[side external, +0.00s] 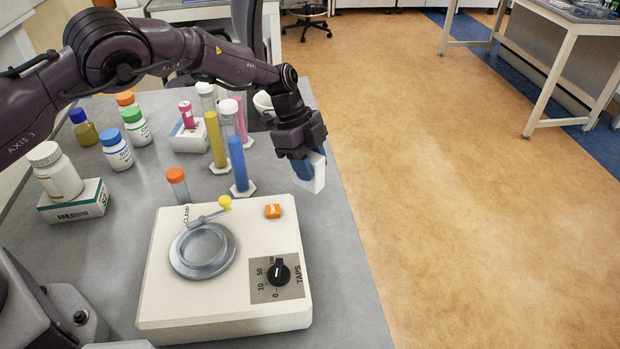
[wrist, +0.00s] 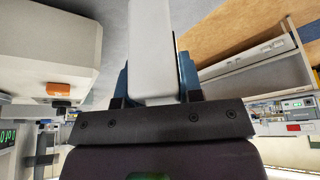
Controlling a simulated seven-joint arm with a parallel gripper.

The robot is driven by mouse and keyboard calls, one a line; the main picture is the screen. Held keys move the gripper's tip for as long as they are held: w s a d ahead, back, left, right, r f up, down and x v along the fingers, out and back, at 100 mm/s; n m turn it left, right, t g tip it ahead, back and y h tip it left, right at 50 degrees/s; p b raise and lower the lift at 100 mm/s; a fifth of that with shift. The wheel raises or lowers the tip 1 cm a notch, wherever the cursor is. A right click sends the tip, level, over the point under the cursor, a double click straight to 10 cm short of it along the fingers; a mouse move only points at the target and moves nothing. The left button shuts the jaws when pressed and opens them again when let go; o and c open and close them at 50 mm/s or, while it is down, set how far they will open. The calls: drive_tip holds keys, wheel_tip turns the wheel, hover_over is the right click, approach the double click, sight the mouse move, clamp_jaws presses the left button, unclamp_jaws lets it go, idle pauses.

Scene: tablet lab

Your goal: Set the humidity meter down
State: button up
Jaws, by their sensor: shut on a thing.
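My gripper (side external: 306,170) is shut on a white, rounded block, the humidity meter (side external: 318,174), near the right edge of the grey bench in the side view. In the wrist view, the meter (wrist: 152,50) sits between the blue fingers of my gripper (wrist: 154,82) and juts out past them. Its display face does not show in either view. The side view does not make clear how high the meter is above the bench (side external: 335,235).
A cream tap machine (side external: 170,290) with a clamp ring and dial stands in front. Blue (side external: 238,165) and yellow (side external: 217,138) cylinders stand left of my gripper. Several bottles and a boxed white jar (side external: 56,172) are farther left. The bench's right edge drops to the floor.

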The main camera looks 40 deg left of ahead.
drive_tip(key=shift+f, duration=1.85)
drive_tip(key=shift+f, duration=0.15)
drive_tip(key=o, duration=0.9)
